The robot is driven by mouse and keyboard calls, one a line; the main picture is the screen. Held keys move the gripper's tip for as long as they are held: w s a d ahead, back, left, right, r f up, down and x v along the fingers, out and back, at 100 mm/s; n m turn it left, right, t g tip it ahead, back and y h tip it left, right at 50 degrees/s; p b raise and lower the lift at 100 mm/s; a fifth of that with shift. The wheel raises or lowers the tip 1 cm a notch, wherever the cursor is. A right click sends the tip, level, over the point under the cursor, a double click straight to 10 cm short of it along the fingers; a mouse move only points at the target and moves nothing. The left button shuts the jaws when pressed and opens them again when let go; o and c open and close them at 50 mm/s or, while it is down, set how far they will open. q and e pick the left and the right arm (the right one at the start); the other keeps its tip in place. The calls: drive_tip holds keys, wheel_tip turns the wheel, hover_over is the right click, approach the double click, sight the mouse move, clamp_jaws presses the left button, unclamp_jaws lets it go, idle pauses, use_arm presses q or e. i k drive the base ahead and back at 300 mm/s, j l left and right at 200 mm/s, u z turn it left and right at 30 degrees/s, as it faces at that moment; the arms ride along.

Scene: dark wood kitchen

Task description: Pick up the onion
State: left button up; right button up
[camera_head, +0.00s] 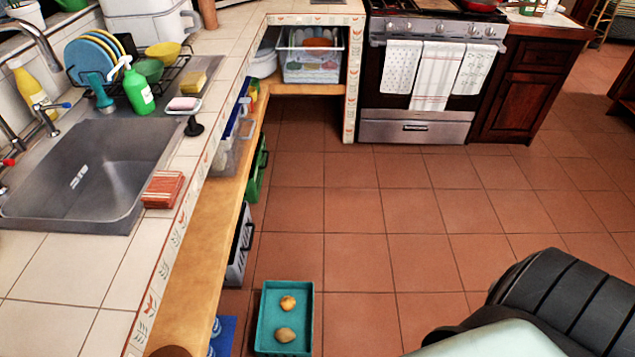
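A teal tray (262,320) stands on the tiled floor at the bottom of the head view, beside the counter. In it lie two small roundish things, apart from each other. The farther one is golden-orange and looks like the onion (288,303). The nearer one is tan-brown and looks like a potato (285,335). They are small in the picture, so I cannot be fully sure which is which. Neither of my grippers is in view.
The tiled counter (75,262) with a sink (85,180) runs along the left, with an open wooden shelf (203,240) under it. A stove (428,75) stands at the back. The floor (380,220) right of the tray is clear. Parts of my body fill the lower right.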

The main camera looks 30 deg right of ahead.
sight(288, 303)
drive_tip(key=z, duration=0.7)
